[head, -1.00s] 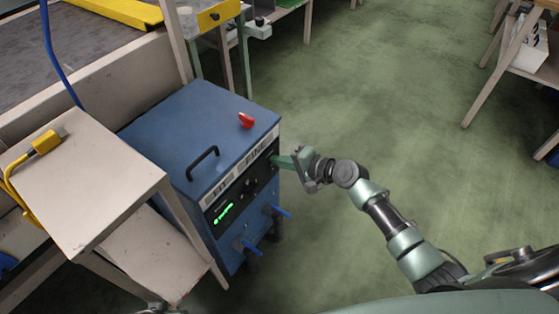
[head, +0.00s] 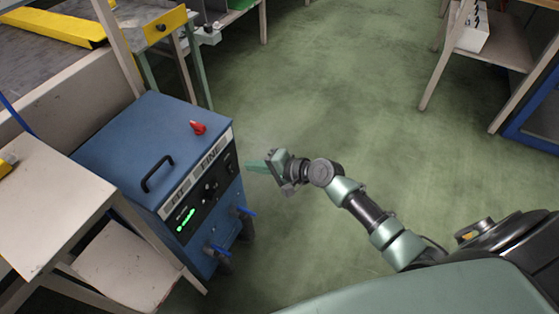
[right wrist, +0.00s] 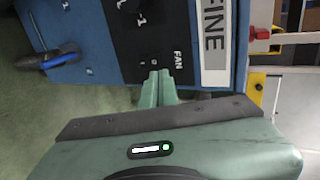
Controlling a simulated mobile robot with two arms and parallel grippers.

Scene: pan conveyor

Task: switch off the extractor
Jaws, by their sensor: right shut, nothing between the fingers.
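The extractor (head: 125,140) is a blue box with a black handle and a red knob (head: 198,128) on top. Its black front panel (head: 207,195) carries a lit green display (head: 186,219) and small dark knobs (head: 210,188). In the right wrist view the panel (right wrist: 137,45) shows the word FAN close to my fingertips; a switch there is too small to read. My right gripper (head: 250,165) is shut and empty, a little off the panel's right end. Its green fingers (right wrist: 157,88) also show in the right wrist view. My left gripper is not in view.
A beige side table (head: 50,200) stands left of the extractor, and a bench with a yellow bar (head: 50,25) lies behind. Open green floor (head: 330,90) is to the right.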

